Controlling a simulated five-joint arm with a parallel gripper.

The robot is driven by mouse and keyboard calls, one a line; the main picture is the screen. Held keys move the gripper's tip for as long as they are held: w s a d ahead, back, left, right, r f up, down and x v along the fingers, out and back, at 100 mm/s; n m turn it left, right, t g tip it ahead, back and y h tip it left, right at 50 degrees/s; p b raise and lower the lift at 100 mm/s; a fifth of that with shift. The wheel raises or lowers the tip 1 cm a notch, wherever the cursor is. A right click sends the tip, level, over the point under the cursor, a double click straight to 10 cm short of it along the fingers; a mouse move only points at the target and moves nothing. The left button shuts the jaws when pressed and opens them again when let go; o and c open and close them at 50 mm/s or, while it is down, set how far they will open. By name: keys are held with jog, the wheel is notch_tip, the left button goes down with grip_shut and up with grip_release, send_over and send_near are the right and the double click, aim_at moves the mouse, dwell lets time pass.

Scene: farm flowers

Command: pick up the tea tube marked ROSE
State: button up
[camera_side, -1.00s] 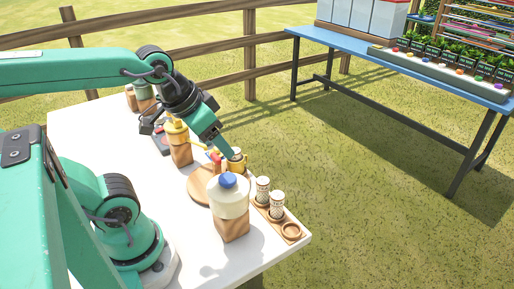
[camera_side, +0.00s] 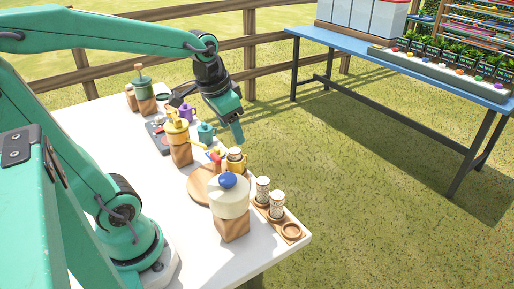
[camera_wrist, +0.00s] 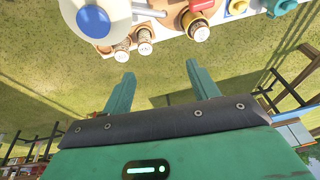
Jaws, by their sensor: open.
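Two patterned pale tea tubes, one (camera_side: 262,189) behind the other (camera_side: 277,204), stand upright in a wooden rack (camera_side: 291,232) at the table's right edge. They show in the wrist view as the left tube (camera_wrist: 121,51) and the right tube (camera_wrist: 144,42). A third tube (camera_side: 235,155) stands in or behind a yellow mug (camera_side: 238,167), and it also shows in the wrist view (camera_wrist: 199,31). No marking is legible, so I cannot tell which is ROSE. My gripper (camera_side: 238,136) is open and empty, above and apart from the tubes; its fingers (camera_wrist: 160,82) point toward them.
A jar with a blue knob (camera_side: 229,197) stands close to the rack. A yellow-topped jar (camera_side: 178,140), a teal pot (camera_side: 206,133) and a purple mug (camera_side: 187,112) stand farther back. The rack's front socket is empty. A blue table (camera_side: 400,70) stands beyond open grass.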

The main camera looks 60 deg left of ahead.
aim_at(235, 150)
jog(key=w+a+f+g, duration=0.1)
jog(key=w+a+f, duration=0.1)
jog(key=a, duration=0.1)
jog(key=w+a+f+g, duration=0.1)
jog(key=w+a+f, duration=0.1)
jog(key=a+f, duration=0.1)
jog(key=w+a+f+g, duration=0.1)
jog(key=w+a+f, duration=0.1)
jog(key=a, duration=0.2)
jog(key=shift+w+a+f+m+h, duration=0.1)
jog(key=shift+f+m+h, duration=0.2)
jog(key=shift+m, duration=0.1)
jog(key=shift+f, duration=0.1)
jog(key=shift+f, duration=1.2)
jog(key=shift+f, duration=0.15)
jog(key=shift+f, duration=2.45)
